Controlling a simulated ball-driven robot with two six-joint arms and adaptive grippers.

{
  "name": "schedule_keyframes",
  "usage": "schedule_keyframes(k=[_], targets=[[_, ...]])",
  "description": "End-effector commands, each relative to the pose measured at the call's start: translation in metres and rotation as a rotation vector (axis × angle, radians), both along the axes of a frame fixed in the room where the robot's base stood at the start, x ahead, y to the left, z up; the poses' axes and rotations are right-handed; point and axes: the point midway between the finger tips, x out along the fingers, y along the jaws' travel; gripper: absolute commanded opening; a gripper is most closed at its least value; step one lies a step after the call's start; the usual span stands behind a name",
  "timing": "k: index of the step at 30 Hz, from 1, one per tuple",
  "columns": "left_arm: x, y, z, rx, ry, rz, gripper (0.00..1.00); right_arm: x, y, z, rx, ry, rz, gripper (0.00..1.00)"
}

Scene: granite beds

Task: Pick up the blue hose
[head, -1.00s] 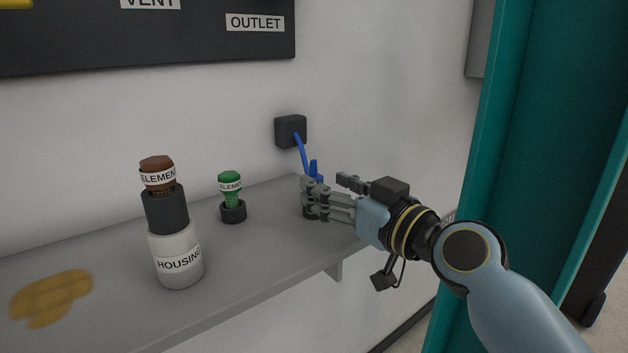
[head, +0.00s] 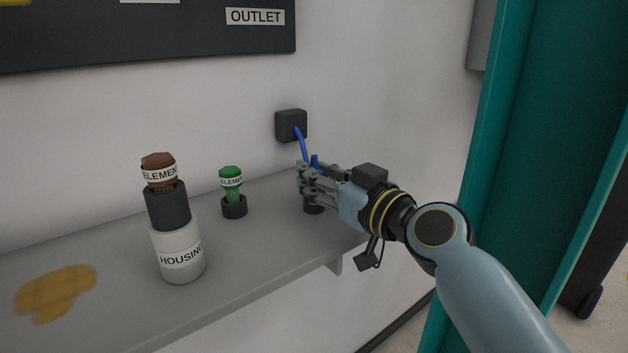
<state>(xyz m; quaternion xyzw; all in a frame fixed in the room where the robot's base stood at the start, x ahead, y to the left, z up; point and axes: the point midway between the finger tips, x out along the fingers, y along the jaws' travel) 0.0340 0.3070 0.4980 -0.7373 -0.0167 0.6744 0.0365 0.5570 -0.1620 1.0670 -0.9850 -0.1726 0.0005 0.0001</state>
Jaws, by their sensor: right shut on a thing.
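The blue hose (head: 301,144) comes out of a dark wall box (head: 291,125) and runs down to my right gripper. Its lower end is mostly hidden behind the fingers; a short blue piece shows just above them. My right gripper (head: 309,180) is closed around the hose over the back right of the shelf. A dark round holder (head: 313,208) stands under the fingers, partly hidden by them. My left gripper is not in view.
A white housing (head: 180,256) with a dark collar and brown element (head: 158,170) stands on the grey shelf (head: 262,258). A green element (head: 231,182) sits in a dark base nearby. A yellow-brown stain lies left. A teal panel (head: 540,130) rises right.

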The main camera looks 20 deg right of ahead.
Motion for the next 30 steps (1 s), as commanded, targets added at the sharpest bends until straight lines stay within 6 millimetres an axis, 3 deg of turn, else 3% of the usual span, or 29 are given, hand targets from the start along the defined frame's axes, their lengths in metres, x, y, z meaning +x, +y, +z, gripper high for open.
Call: schedule_keyframes(k=[8,16,24,30], targets=[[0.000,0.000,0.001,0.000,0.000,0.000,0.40,0.000,0.000,0.005,0.001,-0.002,0.000,0.00],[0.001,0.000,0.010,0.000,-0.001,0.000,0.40,0.000,0.000,0.045,-0.001,-0.007,0.001,0.00],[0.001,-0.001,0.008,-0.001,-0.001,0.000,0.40,0.005,-0.063,0.078,-0.012,-0.004,0.001,0.00],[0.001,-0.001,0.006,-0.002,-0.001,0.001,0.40,0.007,-0.097,0.099,-0.008,-0.003,0.001,0.00]])
